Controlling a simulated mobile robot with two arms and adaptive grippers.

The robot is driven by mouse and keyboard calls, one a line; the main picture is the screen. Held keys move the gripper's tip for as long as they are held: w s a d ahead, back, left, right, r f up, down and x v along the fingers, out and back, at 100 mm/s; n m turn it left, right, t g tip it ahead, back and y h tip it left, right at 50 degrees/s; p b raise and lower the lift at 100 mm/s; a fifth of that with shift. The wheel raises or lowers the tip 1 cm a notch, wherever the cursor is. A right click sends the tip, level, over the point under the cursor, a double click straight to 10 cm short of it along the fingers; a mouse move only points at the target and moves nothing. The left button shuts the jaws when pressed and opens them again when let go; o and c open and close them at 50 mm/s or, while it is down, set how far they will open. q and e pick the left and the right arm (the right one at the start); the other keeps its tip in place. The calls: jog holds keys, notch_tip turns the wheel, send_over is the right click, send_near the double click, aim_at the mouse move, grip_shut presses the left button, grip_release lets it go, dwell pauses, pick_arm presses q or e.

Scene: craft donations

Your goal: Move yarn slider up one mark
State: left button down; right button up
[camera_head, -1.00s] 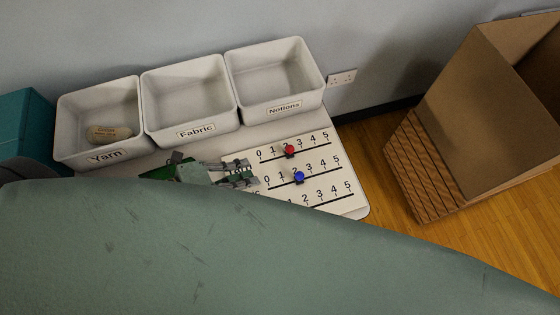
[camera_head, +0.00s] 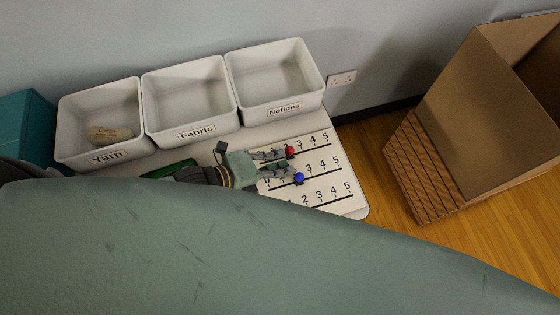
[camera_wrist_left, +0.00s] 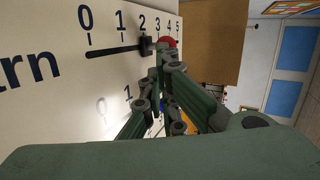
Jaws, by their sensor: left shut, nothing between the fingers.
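The yarn slider has a red knob (camera_head: 290,150) and sits at about the 2 mark on the top scale of the white board (camera_head: 345,207). In the left wrist view its red knob (camera_wrist_left: 166,43) and black base show near the 2, with part of the yarn label at the left. My left gripper (camera_head: 284,163) is shut and empty. Its fingertips are right beside the red knob on its low-number side; I cannot tell if they touch. The fingertips (camera_wrist_left: 160,75) show just below the knob in the left wrist view. My right gripper is not in view.
A blue knob (camera_head: 299,177) on the middle scale is close to my fingers. Bins labelled Yarn (camera_head: 70,140), Fabric (camera_head: 160,135) and Notions (camera_head: 245,112) stand behind the board. A cardboard box (camera_head: 465,110) stands on the floor at the right.

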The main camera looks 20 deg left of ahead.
pick_arm(q)
jog(key=w+d, duration=0.2)
jog(key=d, duration=0.1)
jog(key=shift+w+d, duration=0.2)
jog(key=shift+s+a, duration=0.1)
jog(key=shift+a, duration=0.05)
